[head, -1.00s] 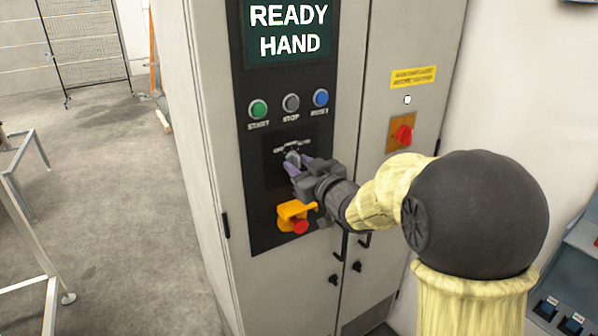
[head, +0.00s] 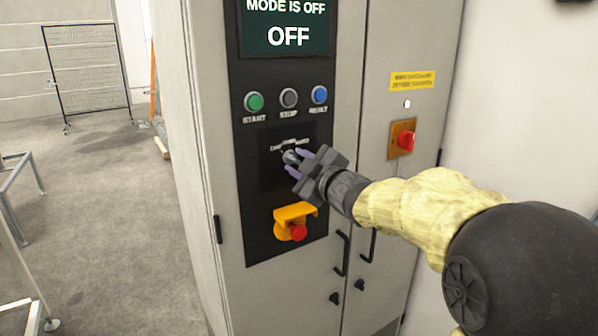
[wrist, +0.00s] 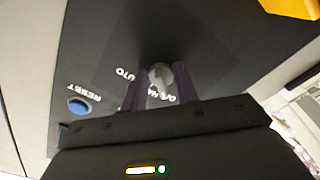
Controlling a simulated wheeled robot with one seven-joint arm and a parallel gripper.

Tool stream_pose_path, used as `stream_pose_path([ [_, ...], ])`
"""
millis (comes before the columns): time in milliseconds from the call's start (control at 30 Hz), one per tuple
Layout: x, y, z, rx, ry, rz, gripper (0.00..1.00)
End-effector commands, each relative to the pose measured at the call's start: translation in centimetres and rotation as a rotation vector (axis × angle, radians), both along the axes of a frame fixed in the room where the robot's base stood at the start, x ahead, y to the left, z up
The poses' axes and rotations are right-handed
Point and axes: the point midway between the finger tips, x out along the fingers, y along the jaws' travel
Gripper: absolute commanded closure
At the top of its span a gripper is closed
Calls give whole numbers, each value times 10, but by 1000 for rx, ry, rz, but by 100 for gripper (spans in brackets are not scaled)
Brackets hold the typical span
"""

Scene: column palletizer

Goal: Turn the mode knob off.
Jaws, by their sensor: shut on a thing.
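The mode knob (head: 290,157) is a small grey knob on the black panel of the cabinet, under an arc of labels. My gripper (head: 297,164) is at it, with the two purple fingers on either side of the knob and shut on it. In the wrist view the knob (wrist: 160,76) shows between the fingertips, and part of the label arc is hidden behind the fingers. The screen (head: 288,28) above reads "MODE IS OFF" and "OFF".
Green start (head: 254,102), grey stop (head: 289,98) and blue reset (head: 320,94) buttons sit above the knob. A red emergency button (head: 298,232) with a yellow guard (head: 290,215) is just below. A red rotary switch (head: 406,140) is to the right.

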Motion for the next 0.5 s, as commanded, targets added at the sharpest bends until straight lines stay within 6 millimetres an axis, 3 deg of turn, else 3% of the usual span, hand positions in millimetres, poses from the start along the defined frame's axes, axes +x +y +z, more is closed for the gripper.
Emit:
stream_pose_path([
  [467,0,1,1,-22,-16,2,93],
  [500,0,1,1,-21,-15,2,68],
])
